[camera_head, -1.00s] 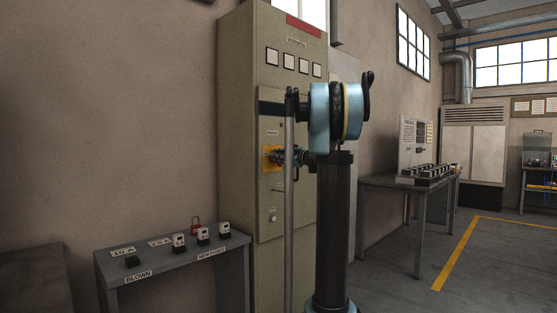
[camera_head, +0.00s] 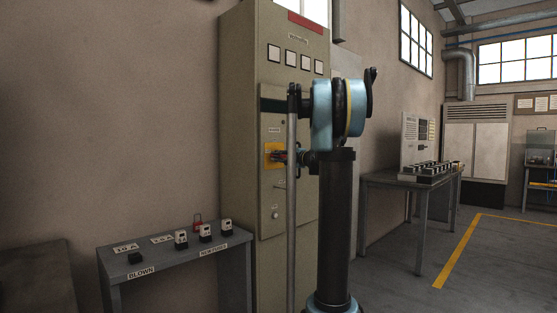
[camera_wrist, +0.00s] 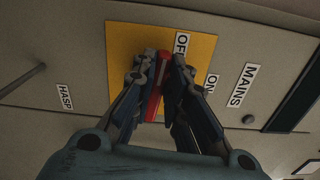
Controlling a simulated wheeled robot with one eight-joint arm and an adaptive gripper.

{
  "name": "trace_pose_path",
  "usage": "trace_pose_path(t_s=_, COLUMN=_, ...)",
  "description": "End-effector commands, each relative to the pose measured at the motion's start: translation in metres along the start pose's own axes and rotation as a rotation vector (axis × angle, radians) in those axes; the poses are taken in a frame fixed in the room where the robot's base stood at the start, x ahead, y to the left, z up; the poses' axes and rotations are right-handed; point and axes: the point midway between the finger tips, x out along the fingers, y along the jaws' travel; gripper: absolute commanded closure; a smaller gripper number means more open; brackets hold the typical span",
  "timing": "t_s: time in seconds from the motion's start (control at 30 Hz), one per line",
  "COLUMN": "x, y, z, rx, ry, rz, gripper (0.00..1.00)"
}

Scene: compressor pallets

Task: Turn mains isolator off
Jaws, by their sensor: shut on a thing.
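The mains isolator is a yellow plate (camera_wrist: 120,40) with a red handle (camera_wrist: 153,102) on the grey cabinet door. The plate also shows in the head view (camera_head: 267,149). My gripper (camera_wrist: 160,72) is shut on the red handle, with one finger on each side of it. In the wrist view, the OFF label (camera_wrist: 182,43) is just right of the fingertips and the ON label (camera_wrist: 212,83) is farther right. The fingers hide part of the handle, so its exact position is hard to tell. In the head view, my gripper (camera_head: 281,156) is small and partly behind my arm.
A MAINS label (camera_wrist: 242,85) and a HASP label (camera_wrist: 65,97) flank the plate. A grey bench (camera_head: 190,262) with fuses and a red padlock (camera_head: 197,221) stands left of the cabinet (camera_head: 237,150). Another table (camera_head: 380,180) stands right. Floor at the right is clear.

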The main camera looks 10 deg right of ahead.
Motion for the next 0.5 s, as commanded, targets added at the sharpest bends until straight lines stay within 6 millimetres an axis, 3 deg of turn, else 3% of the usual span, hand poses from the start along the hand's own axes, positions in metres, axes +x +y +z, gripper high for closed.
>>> trace_pose_path(t_s=0.5, x=-0.0008, y=0.0064, z=0.0019, rx=-0.123, ry=-0.004, rz=0.005, gripper=1.00)
